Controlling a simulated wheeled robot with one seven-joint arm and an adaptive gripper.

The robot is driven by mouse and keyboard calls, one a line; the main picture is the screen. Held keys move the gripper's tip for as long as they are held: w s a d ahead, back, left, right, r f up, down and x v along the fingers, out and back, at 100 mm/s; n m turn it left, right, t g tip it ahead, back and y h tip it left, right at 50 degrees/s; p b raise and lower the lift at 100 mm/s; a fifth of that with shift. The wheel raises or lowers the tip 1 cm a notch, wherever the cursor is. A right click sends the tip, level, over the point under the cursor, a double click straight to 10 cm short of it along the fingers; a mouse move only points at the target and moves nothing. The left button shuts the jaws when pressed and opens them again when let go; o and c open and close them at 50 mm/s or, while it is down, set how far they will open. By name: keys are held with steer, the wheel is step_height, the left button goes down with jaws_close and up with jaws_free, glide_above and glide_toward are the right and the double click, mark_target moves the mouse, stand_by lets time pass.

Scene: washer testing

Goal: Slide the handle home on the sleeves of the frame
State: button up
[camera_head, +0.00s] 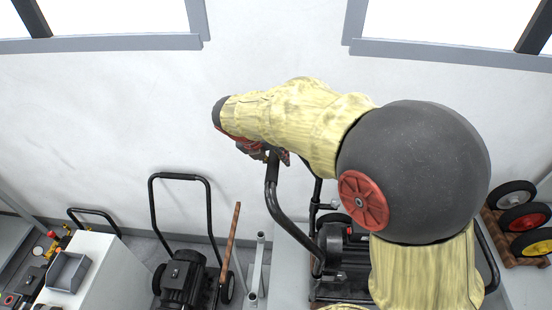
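The handle (281,208) is a bent black tube in the middle of the head view, rising from a black wheeled machine. My gripper (270,154) is at the handle's upper end, partly hidden by my yellow-covered arm. It looks in contact with the tube, but I cannot make out whether its fingers are closed around it. The frame (345,262) with its dark motor stands below, largely covered by my arm. A second upright black tube (315,195) shows to the right of the handle. The sleeves and the lower ends of the handle cannot be made out clearly.
Another machine (184,279) with an upright black handle stands to the left. A brown rod (229,243) and grey pipes (256,270) stand between the two machines. A light grey cabinet (85,270) is at lower left. Wheels (524,216) sit on a rack at right.

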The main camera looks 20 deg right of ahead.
steer(key=shift+o, duration=1.4)
steer(key=shift+f, duration=0.1)
steer(key=shift+s+f, duration=0.1)
steer(key=v, duration=1.2)
steer(key=s+d+f+m+y+b, duration=0.1)
steer(key=s+f+m+b, duration=0.3)
steer(key=m+b, duration=0.1)
steer(key=s+d+f+m+y+b, duration=0.1)
steer(key=s+d+f+m+b, duration=0.1)
steer(key=s+f+m+b, duration=0.3)
steer(key=s+d+f+m+y+b, duration=0.1)
steer(key=s+d+f+m+b, duration=0.1)
steer(key=s+f+m+b, duration=0.3)
steer(key=shift+f+m+t+b, duration=0.2)
steer(key=shift+m+t+b, duration=0.25)
steer(key=shift+m, duration=0.65)
steer(key=s+f+m+t+y+b, duration=0.2)
steer(key=s+f+m+b, duration=0.7)
steer(key=f+m, duration=0.5)
steer(key=shift+s+m+b, duration=0.4)
steer(key=shift+b, duration=0.85)
steer(key=shift+c, duration=0.3)
